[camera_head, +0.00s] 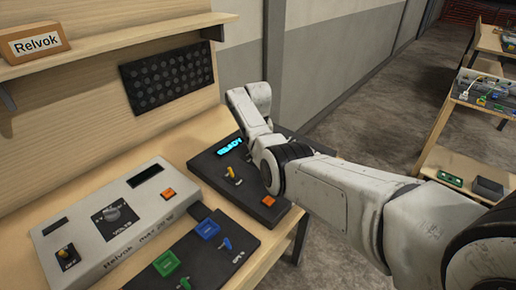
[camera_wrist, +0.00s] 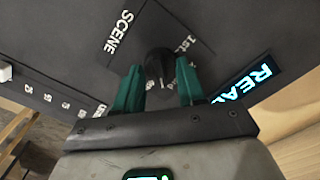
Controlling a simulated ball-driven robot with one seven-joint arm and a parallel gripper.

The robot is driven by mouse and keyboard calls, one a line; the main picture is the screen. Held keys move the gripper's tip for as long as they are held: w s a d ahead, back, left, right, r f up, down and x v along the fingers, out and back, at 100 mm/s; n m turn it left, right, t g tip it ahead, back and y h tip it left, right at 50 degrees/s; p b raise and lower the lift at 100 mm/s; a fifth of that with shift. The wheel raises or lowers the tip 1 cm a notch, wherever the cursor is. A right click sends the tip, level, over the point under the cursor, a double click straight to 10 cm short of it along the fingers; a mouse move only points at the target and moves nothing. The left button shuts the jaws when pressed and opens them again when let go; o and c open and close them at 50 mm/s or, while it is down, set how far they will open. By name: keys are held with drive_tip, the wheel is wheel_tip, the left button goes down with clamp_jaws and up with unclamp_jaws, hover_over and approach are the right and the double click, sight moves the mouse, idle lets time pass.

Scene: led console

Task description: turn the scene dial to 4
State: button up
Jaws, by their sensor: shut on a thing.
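The scene dial (camera_wrist: 158,66) is a round black knob in the wrist view, on a dark panel beside the printed word SCENE. My gripper (camera_wrist: 159,88) has its two teal fingers on either side of the knob, closed on it. A pale mark shows on the knob, pointing roughly toward my gripper's palm. The scale figures around the dial are partly hidden by the fingers and the setting cannot be read. In the head view the black console (camera_head: 205,160) shows its lit READY display (camera_head: 230,146); my arm hides the dial and my fingers there.
The black console also has a yellow lever (camera_head: 231,174) and an orange button (camera_head: 268,200). A grey VOLTS console (camera_head: 85,235) and another black panel (camera_head: 205,268) with green and blue controls stand nearer. A shelf (camera_head: 120,40) overhangs the bench.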

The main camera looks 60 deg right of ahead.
drive_tip(key=m, duration=0.6)
drive_tip(key=shift+m+b, duration=0.3)
drive_tip(key=shift+b, duration=0.05)
idle(0.3)
drive_tip(key=o, duration=1.1)
drive_tip(key=shift+c, duration=0.2)
wheel_tip(320, 180, up, 11)
drive_tip(key=b, duration=0.1)
drive_tip(key=shift+b, duration=0.35)
drive_tip(key=shift+f, duration=0.15)
